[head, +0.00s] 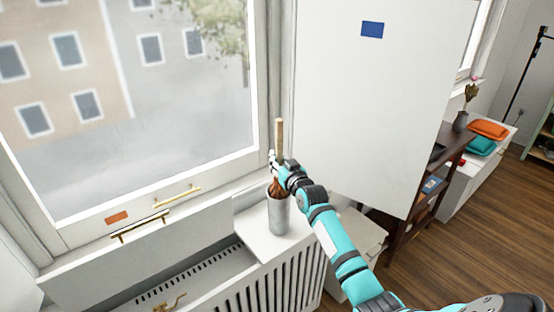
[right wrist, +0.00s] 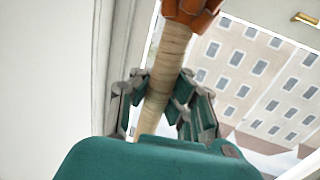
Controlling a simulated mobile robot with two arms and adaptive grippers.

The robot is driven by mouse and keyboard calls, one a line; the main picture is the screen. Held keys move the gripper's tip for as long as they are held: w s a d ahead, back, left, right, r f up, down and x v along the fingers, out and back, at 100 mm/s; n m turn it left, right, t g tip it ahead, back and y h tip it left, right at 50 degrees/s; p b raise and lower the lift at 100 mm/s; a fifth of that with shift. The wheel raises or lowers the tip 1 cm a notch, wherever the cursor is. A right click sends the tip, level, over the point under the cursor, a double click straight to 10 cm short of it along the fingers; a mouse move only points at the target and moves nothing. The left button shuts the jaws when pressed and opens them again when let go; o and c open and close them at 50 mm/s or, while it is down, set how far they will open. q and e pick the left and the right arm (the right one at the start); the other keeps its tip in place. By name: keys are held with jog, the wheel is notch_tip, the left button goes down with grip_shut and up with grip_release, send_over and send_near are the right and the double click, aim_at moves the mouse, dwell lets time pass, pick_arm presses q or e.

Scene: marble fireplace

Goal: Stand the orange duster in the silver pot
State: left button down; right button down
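The silver pot (head: 279,216) stands upright on the white ledge by the window. The orange duster (head: 275,188) is upright over the pot's mouth, orange head down and pale wooden handle up. Its lower end does not show and seems to be inside the pot. My right gripper (head: 277,164) is around the handle just above the orange head. In the right wrist view the duster's handle (right wrist: 161,85) runs between the fingers of my right gripper (right wrist: 160,84), which appear closed against it. The orange part shows at that view's top edge. My left gripper is not in view.
The white ledge (head: 258,236) sits over a slatted radiator (head: 275,287). The window with gold handles is at the left. A white panel (head: 375,100) stands behind my right arm. A dark shelf (head: 432,185) and orange and teal cushions are at the right.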

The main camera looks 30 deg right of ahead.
jog(key=c, duration=1.4)
grip_release()
jog(key=shift+s+a, duration=0.1)
jog(key=shift+s, duration=0.45)
jog(key=s+a, duration=0.1)
jog(key=s, duration=1)
jog(key=shift+a+r, duration=0.35)
jog(key=shift+w+f, duration=0.1)
